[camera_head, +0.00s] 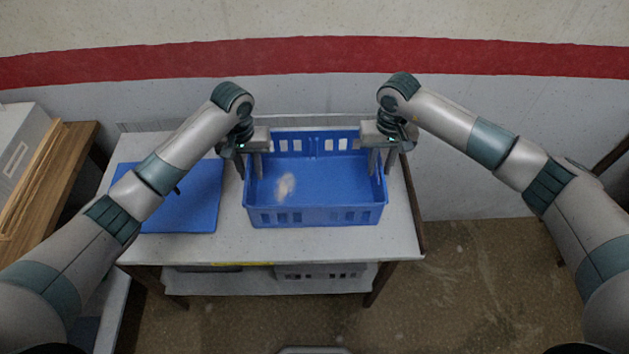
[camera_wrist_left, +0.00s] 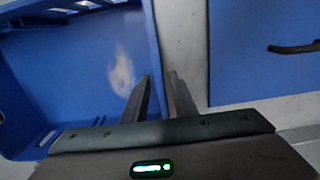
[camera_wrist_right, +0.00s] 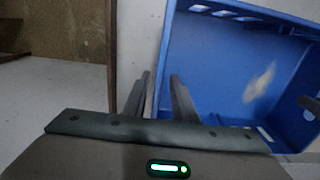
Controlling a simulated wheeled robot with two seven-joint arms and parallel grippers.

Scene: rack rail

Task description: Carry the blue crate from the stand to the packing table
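The blue crate (camera_head: 315,216) sits upright on a white-topped table (camera_head: 300,240); I cannot tell whether this is the stand or the packing table. My left gripper (camera_head: 249,168) is at the crate's left wall, with one finger inside and one outside. The left wrist view shows that wall (camera_wrist_left: 153,45) running between the fingers. My right gripper (camera_head: 381,162) straddles the right wall in the same way, and the right wrist view shows that wall (camera_wrist_right: 163,62). Both look open, with some gap around the walls. A pale patch (camera_head: 285,187) shows on the crate's floor.
A flat blue panel (camera_head: 190,205) with a dark handle lies left of the crate. A lower shelf (camera_head: 215,281) holds a grey crate (camera_head: 320,271). A wooden surface with a pale box (camera_head: 20,145) stands at left. A wall is behind; brown floor (camera_head: 480,270) is open at right.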

